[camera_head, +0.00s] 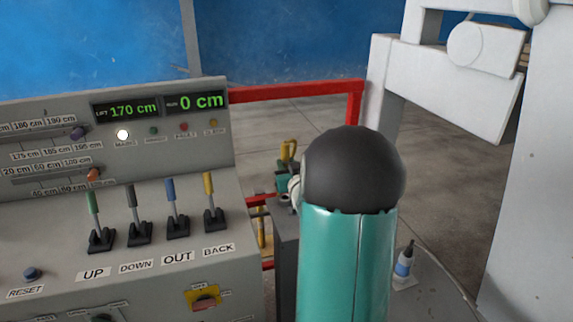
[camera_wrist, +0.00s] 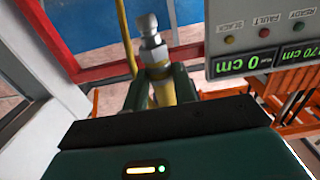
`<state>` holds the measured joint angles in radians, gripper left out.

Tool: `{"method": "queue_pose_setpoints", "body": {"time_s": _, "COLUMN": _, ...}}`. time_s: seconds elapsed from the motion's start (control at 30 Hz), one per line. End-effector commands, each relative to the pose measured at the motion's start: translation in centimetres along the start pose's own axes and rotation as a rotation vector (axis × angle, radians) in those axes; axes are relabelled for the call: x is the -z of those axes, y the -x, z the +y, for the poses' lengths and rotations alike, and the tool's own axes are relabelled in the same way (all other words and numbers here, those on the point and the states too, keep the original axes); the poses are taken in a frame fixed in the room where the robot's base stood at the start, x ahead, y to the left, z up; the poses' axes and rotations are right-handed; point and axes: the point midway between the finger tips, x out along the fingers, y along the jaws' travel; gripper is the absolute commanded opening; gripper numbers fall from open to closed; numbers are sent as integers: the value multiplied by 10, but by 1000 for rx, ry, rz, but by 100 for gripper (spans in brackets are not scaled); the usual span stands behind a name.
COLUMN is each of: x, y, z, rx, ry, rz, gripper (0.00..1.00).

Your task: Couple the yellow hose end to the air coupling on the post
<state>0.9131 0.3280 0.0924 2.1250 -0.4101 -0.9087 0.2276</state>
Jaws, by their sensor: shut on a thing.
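My gripper (camera_wrist: 162,96) is shut on the yellow hose end (camera_wrist: 158,91), with a dark green finger on each side of it in the wrist view. A grey metal fitting (camera_wrist: 153,57) sticks out beyond the fingers, with a narrower metal tip in line with it. I cannot tell whether that tip belongs to the hose end or to the air coupling. A yellow hose (camera_wrist: 130,40) runs beside the fitting. In the head view my arm covers much of the middle; some yellow (camera_head: 289,150) shows left of it. I cannot make out the coupling or its post for certain.
A grey control panel (camera_head: 170,150) with several coloured levers fills the left of the head view. A red rail (camera_head: 300,90) stands behind my arm. A white machine frame (camera_head: 520,180) is at the right, and a small bottle (camera_head: 404,265) stands beside my arm.

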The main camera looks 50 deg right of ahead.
Motion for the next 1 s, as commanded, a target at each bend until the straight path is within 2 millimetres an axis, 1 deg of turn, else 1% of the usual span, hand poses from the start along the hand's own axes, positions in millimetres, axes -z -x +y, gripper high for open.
{"method": "queue_pose_setpoints", "body": {"time_s": 0.17, "x": 1, "y": 2, "z": -1, "rx": 2, "ry": 0, "rz": 2, "gripper": 1}}
{"method": "queue_pose_setpoints", "body": {"time_s": 0.27, "x": -4, "y": 3, "z": 0, "rx": 2, "ry": -1, "rz": 1, "gripper": 1}}
{"method": "queue_pose_setpoints", "body": {"time_s": 0.7, "x": -42, "y": 1, "z": 0, "rx": 1, "ry": -2, "rz": -1, "gripper": 1}}
{"method": "queue_pose_setpoints", "body": {"time_s": 0.9, "x": -54, "y": 0, "z": -1, "rx": 2, "ry": 0, "rz": 0, "gripper": 1}}
{"method": "queue_pose_setpoints", "body": {"time_s": 1.0, "x": -56, "y": 0, "z": 0, "rx": 2, "ry": 0, "rz": 2, "gripper": 1}}
